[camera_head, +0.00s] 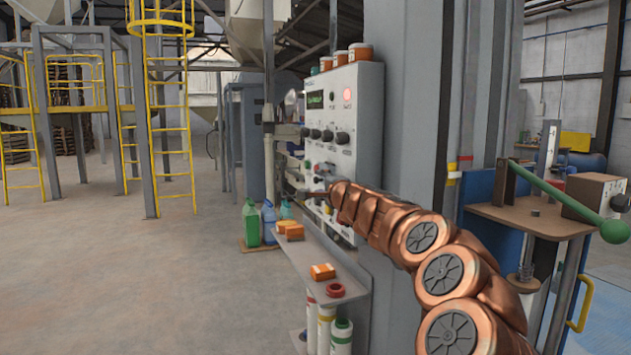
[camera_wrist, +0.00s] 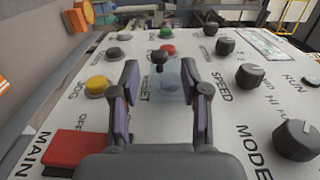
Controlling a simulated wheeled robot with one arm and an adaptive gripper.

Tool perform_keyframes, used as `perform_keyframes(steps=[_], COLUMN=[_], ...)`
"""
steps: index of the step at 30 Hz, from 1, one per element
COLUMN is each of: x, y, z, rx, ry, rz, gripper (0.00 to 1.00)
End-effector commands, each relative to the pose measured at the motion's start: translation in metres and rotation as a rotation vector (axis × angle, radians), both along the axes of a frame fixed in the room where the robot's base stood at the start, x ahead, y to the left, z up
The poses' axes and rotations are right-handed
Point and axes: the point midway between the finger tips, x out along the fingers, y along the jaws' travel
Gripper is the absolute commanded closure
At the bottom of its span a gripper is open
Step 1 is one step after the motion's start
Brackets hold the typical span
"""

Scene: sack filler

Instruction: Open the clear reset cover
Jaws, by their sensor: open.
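The grey control panel (camera_head: 358,120) stands on the left face of a tall cabinet. In the wrist view, a small pale see-through cover (camera_wrist: 170,78) sits by the RESET label on the panel, with a black knob (camera_wrist: 158,58) at its far side. My gripper (camera_wrist: 160,70) is open, its two fingers on either side of the cover. I cannot tell whether they touch it. The cover looks closed, though its edges are faint. In the head view my copper-coloured arm reaches the lower panel, and the gripper is too small there to read.
A red button (camera_wrist: 167,48), a yellow button (camera_wrist: 97,85), black SPEED and MODE knobs and a red MAIN switch (camera_wrist: 78,148) surround the gripper. A shelf (camera_head: 335,288) with orange boxes juts out below the panel. Open floor lies left.

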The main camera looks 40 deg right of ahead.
Motion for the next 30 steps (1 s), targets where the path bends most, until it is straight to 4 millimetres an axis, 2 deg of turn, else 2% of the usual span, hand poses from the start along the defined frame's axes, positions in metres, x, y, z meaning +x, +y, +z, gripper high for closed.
perform_keyframes(steps=[15,30], x=[0.04,0.047], y=[-0.01,-0.011], z=[0.0,-0.001], rx=[-0.002,0.0], ry=[0.003,0.002], rz=[-0.001,0.001], gripper=[0.54,0.54])
